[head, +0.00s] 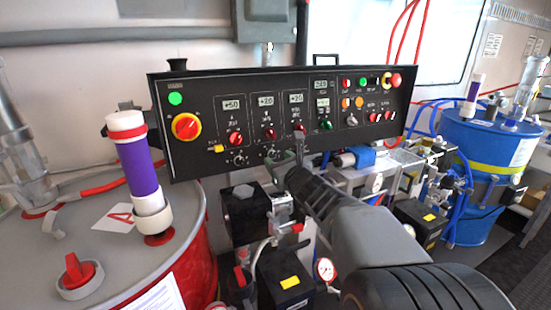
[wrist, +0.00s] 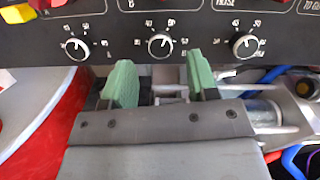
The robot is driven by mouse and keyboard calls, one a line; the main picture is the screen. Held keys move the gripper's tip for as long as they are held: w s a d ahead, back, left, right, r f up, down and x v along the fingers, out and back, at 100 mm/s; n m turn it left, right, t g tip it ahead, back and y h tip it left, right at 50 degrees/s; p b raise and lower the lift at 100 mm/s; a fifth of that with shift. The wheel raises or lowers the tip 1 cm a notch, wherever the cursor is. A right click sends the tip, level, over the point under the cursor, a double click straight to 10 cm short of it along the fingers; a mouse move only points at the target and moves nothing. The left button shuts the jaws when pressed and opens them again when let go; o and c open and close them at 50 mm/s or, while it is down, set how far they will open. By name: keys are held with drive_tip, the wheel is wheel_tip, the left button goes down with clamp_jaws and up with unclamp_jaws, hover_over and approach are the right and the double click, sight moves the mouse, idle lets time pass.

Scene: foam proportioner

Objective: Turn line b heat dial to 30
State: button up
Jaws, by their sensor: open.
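The control panel (head: 330,110) is black, with several knobs and displays. Three small silver dials show in the wrist view. The middle one (wrist: 160,45), apparently line B heat, also shows in the head view (head: 270,153); its exact setting is too small to read. The left dial (wrist: 77,48) and the right dial (wrist: 246,46) flank it. My gripper (wrist: 159,72) is open and empty, its green fingers below the middle dial, one to each side, apart from it. In the head view my gripper (head: 291,152) is in front of the panel and hides part of the lower dial row.
Red knobs (head: 236,138) and temperature displays (head: 231,104) sit above the dials. A red drum (head: 197,262) with a purple-and-white fitting (head: 140,170) stands at left. A blue drum (head: 490,140) stands at right. Pumps, hoses and a gauge (head: 326,269) crowd the space below the panel.

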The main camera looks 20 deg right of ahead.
sight(273, 155)
drive_tip(key=shift+w, duration=1.65)
drive_tip(key=c, duration=0.9)
drive_tip(key=shift+c, duration=0.2)
